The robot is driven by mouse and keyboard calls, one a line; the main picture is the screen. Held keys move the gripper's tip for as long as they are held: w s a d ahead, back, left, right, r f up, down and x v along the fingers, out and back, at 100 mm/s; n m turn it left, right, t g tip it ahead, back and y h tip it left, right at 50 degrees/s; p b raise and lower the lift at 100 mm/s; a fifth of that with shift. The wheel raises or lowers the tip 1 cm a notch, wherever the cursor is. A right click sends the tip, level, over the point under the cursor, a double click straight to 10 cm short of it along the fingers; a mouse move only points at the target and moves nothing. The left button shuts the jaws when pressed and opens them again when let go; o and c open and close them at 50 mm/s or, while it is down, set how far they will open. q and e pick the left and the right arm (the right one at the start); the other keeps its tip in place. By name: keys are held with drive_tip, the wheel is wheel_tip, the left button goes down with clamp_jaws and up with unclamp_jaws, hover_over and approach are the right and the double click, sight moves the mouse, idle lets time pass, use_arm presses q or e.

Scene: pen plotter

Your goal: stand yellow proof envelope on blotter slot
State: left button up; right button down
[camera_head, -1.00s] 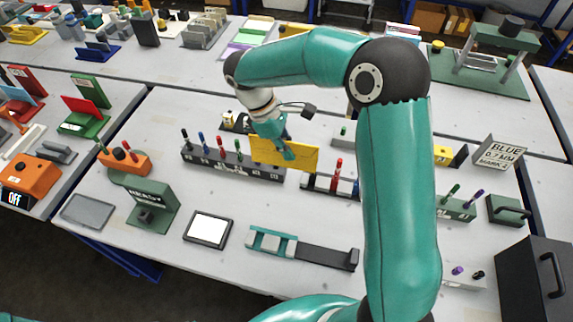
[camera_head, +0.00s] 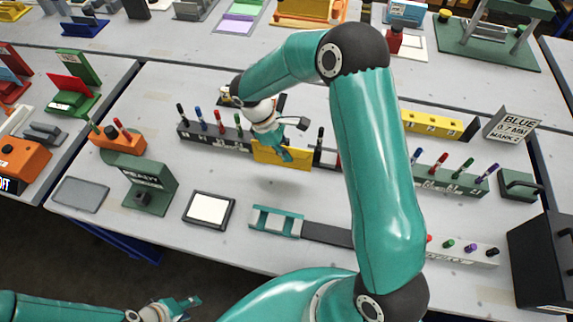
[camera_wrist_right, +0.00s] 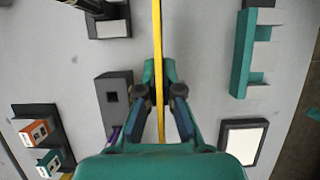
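In the right wrist view the envelope (camera_wrist_right: 157,35) shows edge-on as a thin yellow strip between the fingers of my right gripper (camera_wrist_right: 163,92). The fingers are shut on it. I cannot tell which fixture is the blotter slot; a dark block with a small square opening (camera_wrist_right: 115,92) lies left of the envelope in that view. My left gripper (camera_head: 190,303) is low at the left, away from everything; its opening is unclear.
The dark pen rack (camera_head: 215,139) holds several pens. In front lie a white-screened pad (camera_head: 208,208), a teal bracket (camera_head: 275,221) and a green stand (camera_head: 150,182). A green pen rack (camera_head: 450,183) is at right. My right arm hides part of the middle.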

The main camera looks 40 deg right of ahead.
sight(289, 167)
drive_tip(key=shift+f+b, duration=1.35)
drive_tip(key=shift+f, duration=0.8)
drive_tip(key=shift+f, duration=0.15)
drive_tip(key=c, duration=1.3)
unclamp_jaws()
